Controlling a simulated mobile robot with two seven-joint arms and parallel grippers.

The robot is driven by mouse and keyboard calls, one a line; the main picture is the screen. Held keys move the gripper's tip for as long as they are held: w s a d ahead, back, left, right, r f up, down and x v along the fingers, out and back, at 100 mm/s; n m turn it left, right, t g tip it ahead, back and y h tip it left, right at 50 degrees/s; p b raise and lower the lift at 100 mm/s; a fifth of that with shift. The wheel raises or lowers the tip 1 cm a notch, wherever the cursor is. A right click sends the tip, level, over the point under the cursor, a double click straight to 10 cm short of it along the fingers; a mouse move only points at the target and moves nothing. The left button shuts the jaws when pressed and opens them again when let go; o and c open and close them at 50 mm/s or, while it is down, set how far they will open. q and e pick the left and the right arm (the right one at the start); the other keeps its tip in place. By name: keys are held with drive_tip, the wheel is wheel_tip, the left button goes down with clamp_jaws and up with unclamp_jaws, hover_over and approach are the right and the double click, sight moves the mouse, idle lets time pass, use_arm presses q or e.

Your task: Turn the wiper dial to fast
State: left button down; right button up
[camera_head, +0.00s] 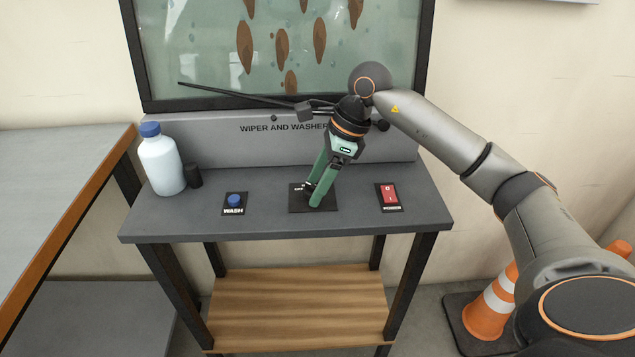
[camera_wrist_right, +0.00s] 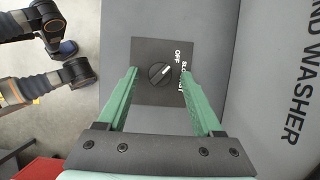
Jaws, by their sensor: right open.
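The wiper dial (camera_wrist_right: 160,72) is a small black round knob on a black plate (camera_wrist_right: 150,45) lettered OFF, with further lettering partly covered by a finger. Its white pointer line slants to the upper right in the wrist view, on the OFF side; the exact setting is hard to tell. My right gripper (camera_wrist_right: 158,69) has green fingers, open, one on each side of the dial, with visible gaps to it. In the head view the right gripper (camera_head: 313,197) reaches down over the plate (camera_head: 329,202), and its fingers mostly hide the dial. My left gripper is not seen in the head view.
On the grey bench (camera_head: 270,226) are a blue WASH button (camera_head: 233,200) to the left and a red power switch (camera_head: 389,194) to the right. A white bottle (camera_head: 162,165) with a blue cap stands at the left. A windscreen (camera_head: 210,45) with a wiper (camera_head: 235,94) stands behind.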

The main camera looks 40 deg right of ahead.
clamp_jaws()
idle(0.5)
